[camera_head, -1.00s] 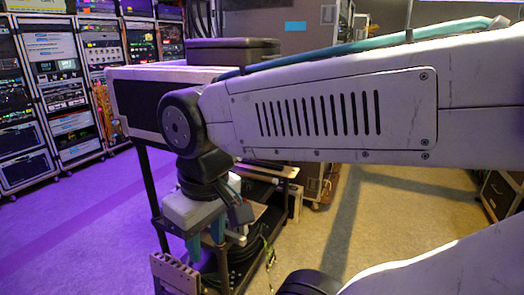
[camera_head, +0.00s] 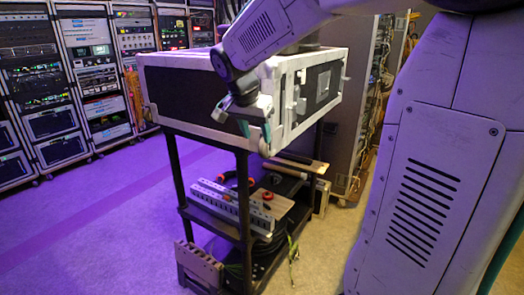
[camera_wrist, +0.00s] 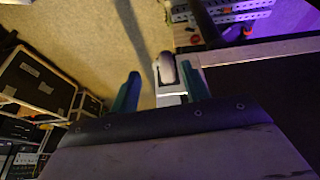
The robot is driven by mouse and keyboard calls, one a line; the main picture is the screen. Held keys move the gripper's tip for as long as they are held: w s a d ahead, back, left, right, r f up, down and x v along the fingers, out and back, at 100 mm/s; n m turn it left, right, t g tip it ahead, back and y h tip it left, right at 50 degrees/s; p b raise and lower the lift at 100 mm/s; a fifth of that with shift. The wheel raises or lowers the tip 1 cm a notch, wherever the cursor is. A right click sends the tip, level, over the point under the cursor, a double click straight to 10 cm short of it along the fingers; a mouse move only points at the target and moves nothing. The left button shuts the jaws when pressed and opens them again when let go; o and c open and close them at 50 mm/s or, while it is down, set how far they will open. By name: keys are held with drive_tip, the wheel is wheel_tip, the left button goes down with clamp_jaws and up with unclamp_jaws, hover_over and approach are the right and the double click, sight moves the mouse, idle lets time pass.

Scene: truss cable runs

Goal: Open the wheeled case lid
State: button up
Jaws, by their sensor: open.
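The case (camera_head: 185,92), black with silver edges, rests on a dark cart in the head view. Its lid looks down, though my arm hides part of the top. Pale metal fittings (camera_head: 300,92) show on its right face. My gripper (camera_head: 255,131) is at the case's near lower corner, its teal fingers pointing down. In the wrist view my gripper (camera_wrist: 163,88) is open, with a pale rounded corner piece (camera_wrist: 168,72) in line between its fingers. The case's pale edge (camera_wrist: 255,49) runs right from there. I cannot tell whether the fingers touch it.
The cart's black post (camera_head: 243,215) stands below the gripper. Its shelves hold a power strip (camera_head: 232,203) and coiled cable (camera_head: 262,245). Equipment racks (camera_head: 90,75) line the back left. A tall cabinet (camera_head: 350,110) stands behind the case. Floor at the left is clear.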

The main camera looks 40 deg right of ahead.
sight(261, 148)
drive_tip(key=shift+w+d+f+m, duration=0.3)
drive_tip(key=shift+w+d+f, duration=0.25)
drive_tip(key=shift+w, duration=0.1)
drive_tip(key=x, duration=0.7)
drive_tip(key=shift+s, duration=0.1)
drive_tip(key=shift+a+r, duration=0.1)
clamp_jaws()
